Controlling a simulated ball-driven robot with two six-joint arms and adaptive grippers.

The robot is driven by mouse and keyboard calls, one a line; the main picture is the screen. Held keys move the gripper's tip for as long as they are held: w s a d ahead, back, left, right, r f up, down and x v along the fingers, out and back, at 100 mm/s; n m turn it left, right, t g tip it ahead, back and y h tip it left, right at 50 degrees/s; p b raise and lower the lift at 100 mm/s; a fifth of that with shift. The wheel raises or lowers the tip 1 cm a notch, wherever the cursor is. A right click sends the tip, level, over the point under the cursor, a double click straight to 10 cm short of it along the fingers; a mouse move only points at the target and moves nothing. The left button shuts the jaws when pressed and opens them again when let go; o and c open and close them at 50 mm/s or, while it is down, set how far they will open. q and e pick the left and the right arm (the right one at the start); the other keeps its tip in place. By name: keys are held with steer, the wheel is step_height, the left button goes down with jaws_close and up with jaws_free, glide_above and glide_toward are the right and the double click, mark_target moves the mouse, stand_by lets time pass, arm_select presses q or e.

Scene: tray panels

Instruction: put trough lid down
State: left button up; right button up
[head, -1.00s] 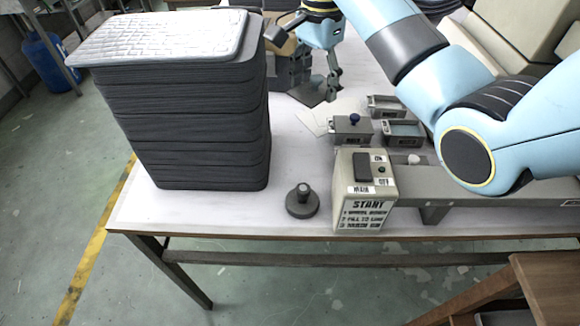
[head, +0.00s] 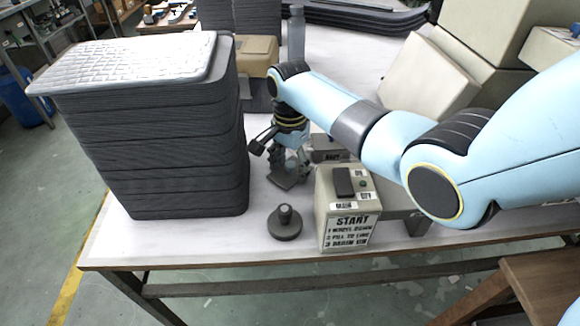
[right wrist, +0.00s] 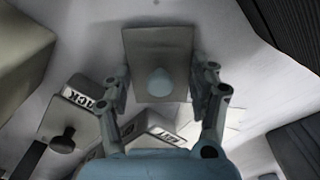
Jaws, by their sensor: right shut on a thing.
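My right gripper (head: 290,162) is shut on the knob of a flat grey trough lid (head: 283,179), left of the control box in the head view. In the right wrist view the lid (right wrist: 158,45) is a rectangular plate with a pale rounded knob (right wrist: 159,82) between the fingers. Whether the lid touches the table is unclear. A grey trough (head: 328,148) is partly hidden behind my right arm. The right wrist view shows a labelled trough with a dark-knobbed lid (right wrist: 66,118) and another labelled trough (right wrist: 160,131). My left gripper is not in view.
A beige START control box (head: 347,208) stands near the front edge, beside a dark round knobbed piece (head: 285,224). A tall stack of dark panels (head: 170,150) with a light quilted top panel (head: 130,65) stands left. Beige boxes (head: 440,75) stand at the back right.

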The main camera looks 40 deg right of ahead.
mark_target(290, 163)
steer(key=shift+f, duration=0.1)
steer(key=o, duration=1)
steer(key=shift+o, duration=0.2)
step_height(290, 163, up, 12)
steer(key=p, duration=0.1)
steer(key=shift+r+p, duration=0.2)
steer(key=shift+p, duration=0.1)
